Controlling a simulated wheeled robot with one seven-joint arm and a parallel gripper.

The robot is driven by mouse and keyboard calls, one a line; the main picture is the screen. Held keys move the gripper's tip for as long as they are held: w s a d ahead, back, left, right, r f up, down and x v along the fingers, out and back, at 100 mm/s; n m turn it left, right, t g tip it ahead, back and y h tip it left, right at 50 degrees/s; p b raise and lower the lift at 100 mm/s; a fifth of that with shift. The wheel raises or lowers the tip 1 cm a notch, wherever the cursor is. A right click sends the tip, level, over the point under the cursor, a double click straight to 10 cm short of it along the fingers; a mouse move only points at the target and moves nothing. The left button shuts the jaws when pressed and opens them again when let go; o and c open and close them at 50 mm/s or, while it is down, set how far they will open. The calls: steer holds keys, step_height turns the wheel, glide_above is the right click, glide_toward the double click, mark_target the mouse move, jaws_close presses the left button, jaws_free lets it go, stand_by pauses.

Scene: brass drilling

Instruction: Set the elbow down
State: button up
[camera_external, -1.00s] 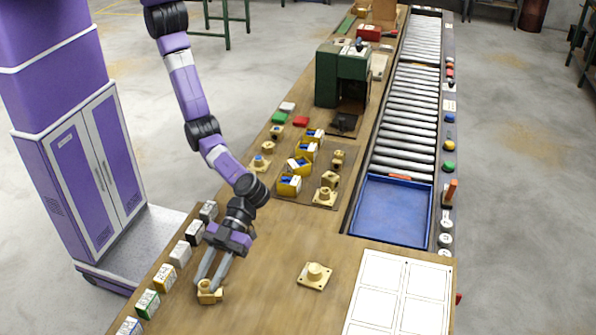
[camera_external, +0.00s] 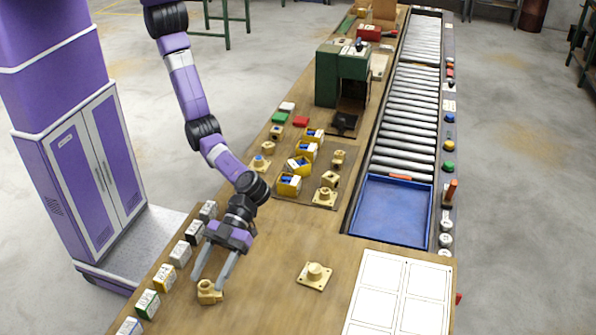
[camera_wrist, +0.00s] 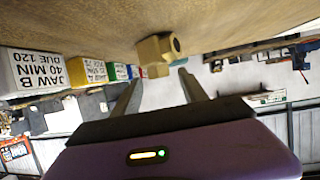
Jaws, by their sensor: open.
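The brass elbow (camera_external: 209,291) rests on the wooden bench near its front left edge. It also shows in the wrist view (camera_wrist: 158,50), just beyond and between the fingertips. My gripper (camera_external: 212,283) is open, with its fingers spread above and either side of the elbow. In the wrist view the two fingers (camera_wrist: 160,82) stand apart with a gap between them. I cannot tell from these views whether a finger still touches the elbow.
A row of labelled blocks (camera_external: 166,278) lines the left bench edge. A flanged brass piece (camera_external: 315,276) lies to the right. White panels (camera_external: 398,292) cover the front right, and a blue tray (camera_external: 392,211) sits at the roller conveyor's near end. Bare wood lies between.

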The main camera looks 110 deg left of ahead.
steer(key=b+v, duration=0.1)
steer(key=v, duration=1)
steer(key=shift+a, duration=0.2)
steer(key=shift+w, duration=0.1)
